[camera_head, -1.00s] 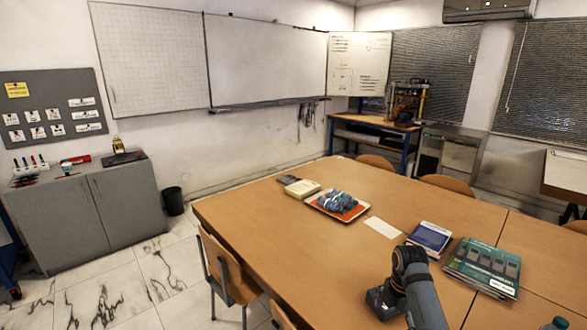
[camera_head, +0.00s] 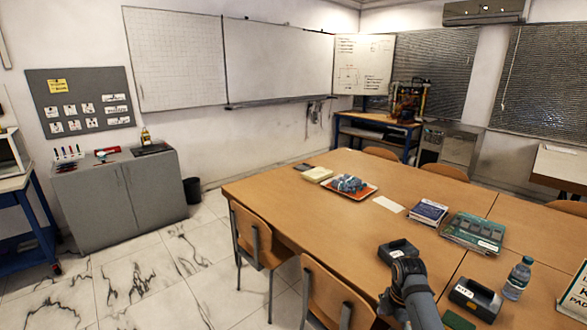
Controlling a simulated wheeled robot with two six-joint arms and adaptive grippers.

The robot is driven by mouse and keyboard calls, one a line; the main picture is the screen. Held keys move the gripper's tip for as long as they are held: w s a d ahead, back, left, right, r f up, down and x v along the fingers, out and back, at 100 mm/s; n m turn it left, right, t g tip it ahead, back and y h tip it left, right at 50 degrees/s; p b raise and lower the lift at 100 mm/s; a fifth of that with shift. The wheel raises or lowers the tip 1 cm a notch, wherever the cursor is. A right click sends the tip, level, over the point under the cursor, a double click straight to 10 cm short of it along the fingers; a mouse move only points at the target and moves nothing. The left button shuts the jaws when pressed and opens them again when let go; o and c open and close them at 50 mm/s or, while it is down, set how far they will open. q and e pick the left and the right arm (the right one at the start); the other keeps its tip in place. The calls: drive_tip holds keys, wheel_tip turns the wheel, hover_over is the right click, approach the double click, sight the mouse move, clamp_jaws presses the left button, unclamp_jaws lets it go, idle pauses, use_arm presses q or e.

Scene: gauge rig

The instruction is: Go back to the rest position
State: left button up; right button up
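One of my arms (camera_head: 408,290), dark grey, rises from the bottom edge right of centre, over the near part of the table. Only its links and a rounded joint show. I see no gripper fingers on it. My other arm and its gripper are outside the picture. A dark grey boxy device (camera_head: 398,252) lies on the table just behind the arm's top in the picture. I cannot tell from this view whether they touch.
The wooden table (camera_head: 330,218) holds a tray (camera_head: 352,187), books (camera_head: 474,232), a bottle (camera_head: 518,278) and a labelled dark device (camera_head: 475,298). Chairs (camera_head: 255,240) stand at its left side. A grey cabinet (camera_head: 120,200) stands by the wall. The marble floor at left is clear.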

drive_tip(key=s+d+f+m, duration=0.1)
drive_tip(key=s+f+m, duration=0.35)
drive_tip(key=f, duration=0.55)
drive_tip(key=s+f+m, duration=0.3)
drive_tip(key=s+f, duration=0.3)
drive_tip(key=f, duration=0.4)
drive_tip(key=s+d+f+m, duration=0.1)
drive_tip(key=s+f+m, duration=0.4)
drive_tip(key=f, duration=0.5)
use_arm(q)
drive_tip(key=shift+w, duration=0.65)
use_arm(e)
drive_tip(key=s+f+m, duration=0.4)
drive_tip(key=s+f, duration=0.2)
drive_tip(key=s, duration=0.8)
drive_tip(key=s+f+m+t, duration=0.1)
drive_tip(key=s+f+m, duration=0.3)
drive_tip(key=s, duration=1)
wheel_tip(320, 180, down, 2)
drive_tip(key=shift+s+a+f+h, duration=0.15)
drive_tip(key=shift+s+a+h, duration=0.1)
drive_tip(key=shift+a+h, duration=0.2)
